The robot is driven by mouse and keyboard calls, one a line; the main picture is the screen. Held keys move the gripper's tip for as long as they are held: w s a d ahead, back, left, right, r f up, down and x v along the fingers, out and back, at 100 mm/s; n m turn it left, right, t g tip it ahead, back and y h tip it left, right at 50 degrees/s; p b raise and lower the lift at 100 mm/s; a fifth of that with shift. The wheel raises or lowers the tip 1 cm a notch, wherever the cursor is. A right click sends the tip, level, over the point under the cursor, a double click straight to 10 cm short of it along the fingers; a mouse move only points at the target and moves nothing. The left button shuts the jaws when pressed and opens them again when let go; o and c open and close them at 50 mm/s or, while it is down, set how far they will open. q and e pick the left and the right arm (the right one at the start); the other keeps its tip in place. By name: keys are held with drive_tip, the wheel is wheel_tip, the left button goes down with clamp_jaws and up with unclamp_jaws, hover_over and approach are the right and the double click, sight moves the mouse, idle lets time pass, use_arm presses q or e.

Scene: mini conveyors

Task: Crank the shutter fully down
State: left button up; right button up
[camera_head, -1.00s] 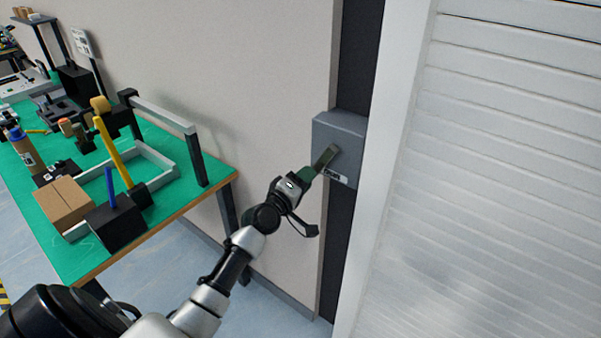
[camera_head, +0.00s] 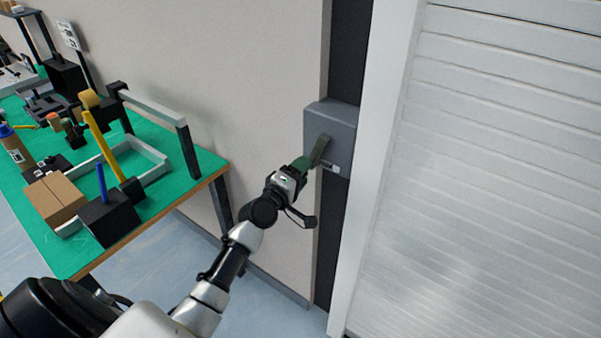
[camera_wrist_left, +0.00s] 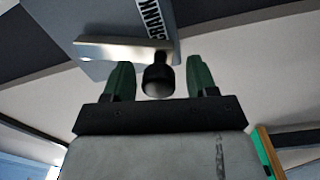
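The white slatted shutter (camera_head: 500,180) fills the right of the head view, with slats down to the lower picture edge; its bottom edge is out of view. A grey crank box (camera_head: 345,125) sits on the dark post left of it. The flat crank arm (camera_head: 320,148) slants down-left from the box. In the left wrist view the metallic crank arm (camera_wrist_left: 120,48) ends at a dark round handle (camera_wrist_left: 158,80). My left gripper (camera_head: 301,165) is at the handle; its green fingers (camera_wrist_left: 160,75) stand either side of it, with visible gaps. My right gripper is out of view.
A green-topped workbench (camera_head: 75,245) stands at the left, with a cardboard box (camera_head: 55,200), a black holder (camera_head: 108,217) and a grey bar frame (camera_head: 150,105). The wall between bench and post is bare. Open floor lies below.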

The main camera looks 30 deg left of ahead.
use_arm(q)
drive_tip(key=s+b, duration=0.1)
drive_tip(key=s, duration=0.9)
drive_tip(key=shift+s+a+f+b, duration=0.2)
drive_tip(key=shift+s+a+b, duration=0.1)
drive_tip(key=shift+s+a, duration=0.1)
drive_tip(key=shift+f, duration=0.1)
